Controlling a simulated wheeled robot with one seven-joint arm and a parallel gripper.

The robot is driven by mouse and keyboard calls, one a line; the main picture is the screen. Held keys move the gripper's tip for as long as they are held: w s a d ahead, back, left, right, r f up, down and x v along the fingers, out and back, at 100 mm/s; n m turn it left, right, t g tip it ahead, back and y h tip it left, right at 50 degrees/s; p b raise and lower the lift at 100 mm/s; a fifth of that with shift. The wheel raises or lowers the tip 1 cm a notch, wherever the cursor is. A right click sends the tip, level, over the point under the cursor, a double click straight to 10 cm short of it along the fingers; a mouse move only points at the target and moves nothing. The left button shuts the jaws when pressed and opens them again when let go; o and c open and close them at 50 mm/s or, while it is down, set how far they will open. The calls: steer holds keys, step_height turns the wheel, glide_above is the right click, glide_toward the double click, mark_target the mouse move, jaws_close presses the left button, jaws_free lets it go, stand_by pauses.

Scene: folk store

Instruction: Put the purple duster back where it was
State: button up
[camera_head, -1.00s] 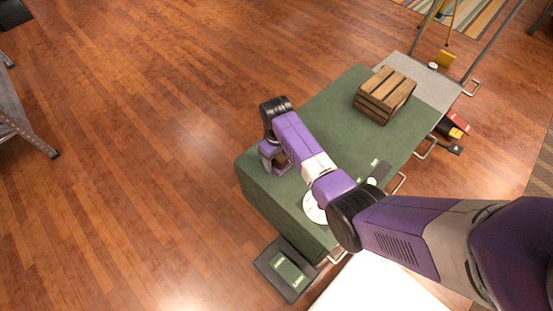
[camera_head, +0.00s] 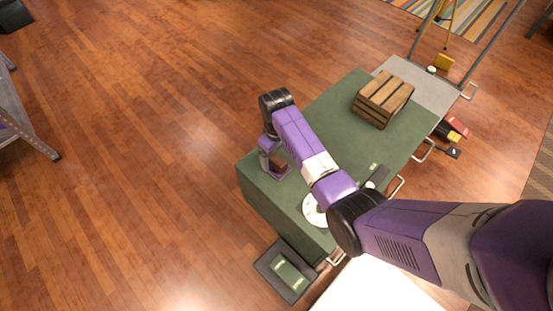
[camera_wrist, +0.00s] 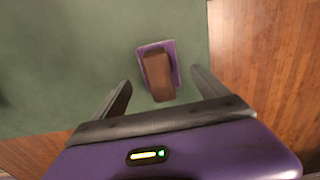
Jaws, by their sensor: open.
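The purple duster (camera_wrist: 157,72) lies on the green tabletop (camera_wrist: 70,70). It has a purple base and a brown block-like upper part. In the wrist view it is between and just beyond the tips of my open gripper (camera_wrist: 161,82), with gaps on both sides and nothing visibly held. In the head view my gripper (camera_head: 271,150) points down over the near left end of the green table (camera_head: 325,115), and the duster is partly hidden beneath it.
A wooden crate (camera_head: 383,99) stands toward the table's far end. A white round dish (camera_head: 313,211) is partly hidden under my arm. A dark floor mat or box (camera_head: 286,272) lies by the near end. The table's edge is close to the duster.

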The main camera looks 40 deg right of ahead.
mark_target(277, 158)
step_height(277, 158, up, 7)
steer(key=shift+f+p, duration=0.1)
steer(key=shift+p, duration=0.65)
